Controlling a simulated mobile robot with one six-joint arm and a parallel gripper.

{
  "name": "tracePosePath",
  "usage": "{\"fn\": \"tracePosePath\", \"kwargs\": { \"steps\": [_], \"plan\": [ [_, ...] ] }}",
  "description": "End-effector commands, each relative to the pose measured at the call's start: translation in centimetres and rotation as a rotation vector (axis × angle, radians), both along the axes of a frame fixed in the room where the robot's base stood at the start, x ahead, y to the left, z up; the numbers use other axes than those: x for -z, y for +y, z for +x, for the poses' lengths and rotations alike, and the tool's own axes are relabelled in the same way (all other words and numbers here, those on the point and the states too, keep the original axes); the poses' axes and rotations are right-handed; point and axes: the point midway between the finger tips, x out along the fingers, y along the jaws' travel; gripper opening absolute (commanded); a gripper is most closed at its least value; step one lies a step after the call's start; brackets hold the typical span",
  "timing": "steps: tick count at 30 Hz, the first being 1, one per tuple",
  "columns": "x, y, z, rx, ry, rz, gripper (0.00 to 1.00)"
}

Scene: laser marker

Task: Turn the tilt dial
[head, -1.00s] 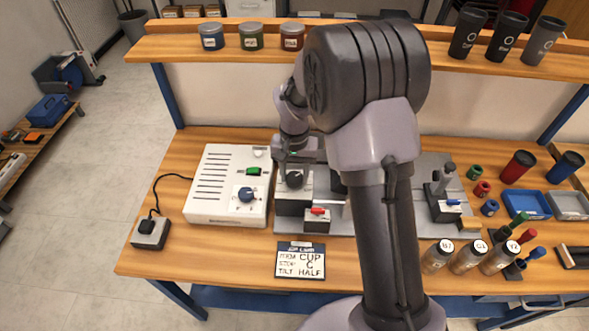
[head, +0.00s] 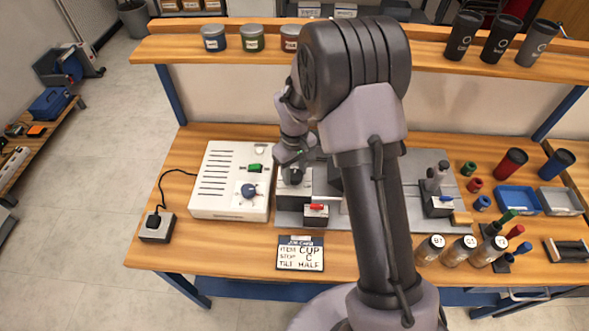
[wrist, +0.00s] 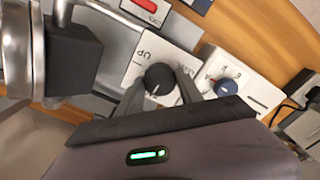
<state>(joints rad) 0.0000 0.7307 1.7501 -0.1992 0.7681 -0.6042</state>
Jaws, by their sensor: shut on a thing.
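The tilt dial (wrist: 159,78) is a round black knob with a white pointer line, on a light plate with printed lettering, "UP" among it. In the head view the dial (head: 292,176) sits on a dark and white block left of my arm, partly covered by my gripper (head: 294,165). In the wrist view my gripper (wrist: 159,88) has one finger on each side of the knob and is shut on it. The job card (head: 300,254) at the table's front reads item CUP, stop C, tilt HALF.
Left of the dial stands a white control box (head: 228,192) with a blue knob (head: 248,190) and a green switch (head: 255,167). My arm hides much of the fixture's middle. Several jars and cups stand at the right.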

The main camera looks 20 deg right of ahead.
Motion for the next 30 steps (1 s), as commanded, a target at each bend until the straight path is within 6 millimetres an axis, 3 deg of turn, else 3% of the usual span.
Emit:
{"fn": "tracePosePath", "kwargs": {
  "steps": [21,22,25,30],
  "plan": [
    [0.01,-0.01,-0.01,-0.068,0.000,0.000,0.03],
    [0.01,-0.01,-0.01,-0.067,0.000,0.000,0.47],
    [0.01,-0.01,-0.01,-0.067,0.000,0.000,0.65],
    [0.01,0.00,0.00,-0.067,0.000,0.000,0.65]
  ]
}}
